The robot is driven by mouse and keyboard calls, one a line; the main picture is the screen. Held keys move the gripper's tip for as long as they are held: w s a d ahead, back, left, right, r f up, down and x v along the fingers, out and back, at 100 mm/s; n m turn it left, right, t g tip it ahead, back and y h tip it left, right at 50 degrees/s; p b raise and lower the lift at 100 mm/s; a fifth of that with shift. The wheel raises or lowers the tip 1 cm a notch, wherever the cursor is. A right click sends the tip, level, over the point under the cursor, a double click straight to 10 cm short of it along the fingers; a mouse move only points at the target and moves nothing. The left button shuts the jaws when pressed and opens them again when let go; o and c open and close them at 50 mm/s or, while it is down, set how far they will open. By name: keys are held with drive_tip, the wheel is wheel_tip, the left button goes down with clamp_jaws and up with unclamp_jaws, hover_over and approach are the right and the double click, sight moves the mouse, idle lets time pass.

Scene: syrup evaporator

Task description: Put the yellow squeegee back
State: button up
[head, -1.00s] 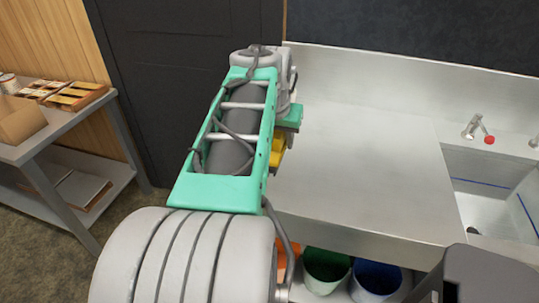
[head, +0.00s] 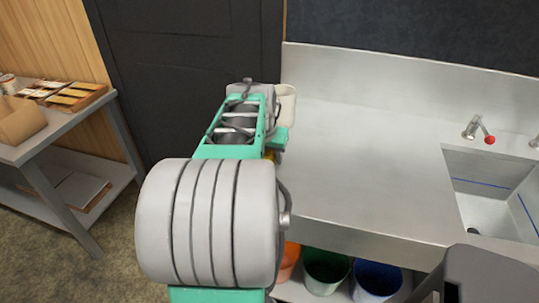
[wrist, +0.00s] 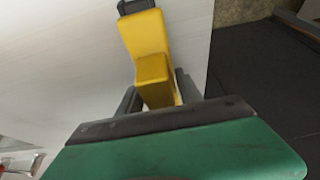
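The yellow squeegee (wrist: 148,45) is in the wrist view, with a dark grey piece at its far end. My gripper (wrist: 158,98) has its grey fingers on either side of the yellow block and appears shut on it. The green gripper body hides the near part of the squeegee. In the head view only a sliver of yellow (head: 272,156) shows beside my arm, near the left end of the steel counter (head: 350,170). Whether the squeegee touches the counter cannot be told.
A sink (head: 490,185) with a red-knobbed tap (head: 474,127) is on the right. Orange (head: 288,262), green (head: 325,270) and blue (head: 375,280) buckets stand below the counter. A grey side table (head: 60,130) is on the left.

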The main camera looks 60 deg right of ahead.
drive_tip(key=o, duration=0.3)
drive_tip(key=shift+r, duration=0.35)
drive_tip(key=p+v, duration=0.1)
drive_tip(key=v, duration=1)
drive_tip(key=shift+a+r, duration=0.1)
drive_tip(key=shift+r, duration=0.2)
drive_tip(key=w+a+f+n+t+y, duration=0.1)
drive_tip(key=w+a+f+n, duration=0.3)
drive_tip(key=w+a, duration=0.3)
drive_tip(key=w+a+f+n+y, duration=0.1)
drive_tip(key=w+a+f+n, duration=0.2)
drive_tip(key=w+a, duration=0.5)
drive_tip(key=s+a+f+n+y, duration=0.1)
drive_tip(key=a+f+n, duration=0.2)
drive_tip(key=a, duration=0.5)
drive_tip(key=s+a+f+n+y, duration=0.1)
drive_tip(key=a+f+n, duration=0.2)
drive_tip(key=a, duration=0.5)
drive_tip(key=s+a+f+n, duration=0.1)
drive_tip(key=a+f+n, duration=0.2)
drive_tip(key=a, duration=0.5)
drive_tip(key=shift+s+a+f+n+y, duration=0.3)
drive_tip(key=shift+s+a+f+y, duration=0.1)
drive_tip(key=shift+f, duration=0.05)
